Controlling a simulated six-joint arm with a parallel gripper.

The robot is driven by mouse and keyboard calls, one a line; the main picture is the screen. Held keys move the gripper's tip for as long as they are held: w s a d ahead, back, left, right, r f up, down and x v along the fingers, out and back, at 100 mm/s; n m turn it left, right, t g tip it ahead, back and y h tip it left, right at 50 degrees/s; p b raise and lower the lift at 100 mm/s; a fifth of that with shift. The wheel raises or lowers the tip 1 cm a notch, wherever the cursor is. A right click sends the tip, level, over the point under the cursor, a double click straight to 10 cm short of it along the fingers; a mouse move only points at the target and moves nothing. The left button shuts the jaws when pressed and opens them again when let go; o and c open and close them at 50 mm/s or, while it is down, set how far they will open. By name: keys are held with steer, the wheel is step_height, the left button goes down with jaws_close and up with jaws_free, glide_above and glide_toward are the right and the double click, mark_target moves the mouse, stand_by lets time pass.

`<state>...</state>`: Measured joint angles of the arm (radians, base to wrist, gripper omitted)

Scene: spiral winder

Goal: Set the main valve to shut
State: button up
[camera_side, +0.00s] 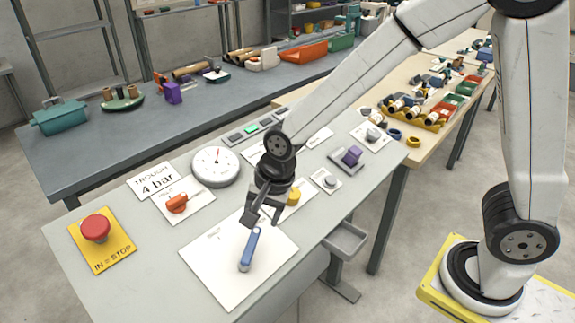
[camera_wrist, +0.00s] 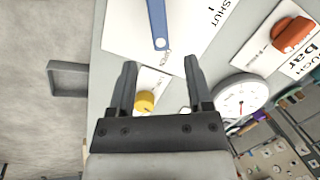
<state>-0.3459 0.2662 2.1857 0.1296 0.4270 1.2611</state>
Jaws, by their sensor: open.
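The main valve is a blue lever (camera_side: 250,250) on a white plate (camera_side: 225,285) at the front of the panel. In the wrist view the blue lever (camera_wrist: 157,22) enters from the top edge. Its near end lies by a small label, seemingly OPEN, and the SHUT label is to its right on the plate (camera_wrist: 195,30). My gripper (camera_side: 262,218) is above the panel by the lever's upper end. In the wrist view my gripper (camera_wrist: 160,64) is open and empty, with the lever end just beyond and between the fingertips. Contact cannot be judged from the side view.
A red stop button (camera_side: 95,228), an orange knob (camera_side: 177,203), a round gauge (camera_side: 216,166) and a yellow knob (camera_side: 294,196) surround the plate. A grey tray (camera_side: 346,239) hangs off the panel's right edge.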

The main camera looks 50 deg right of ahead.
mark_target(255, 234)
steer(key=shift+x, duration=3)
jaws_close()
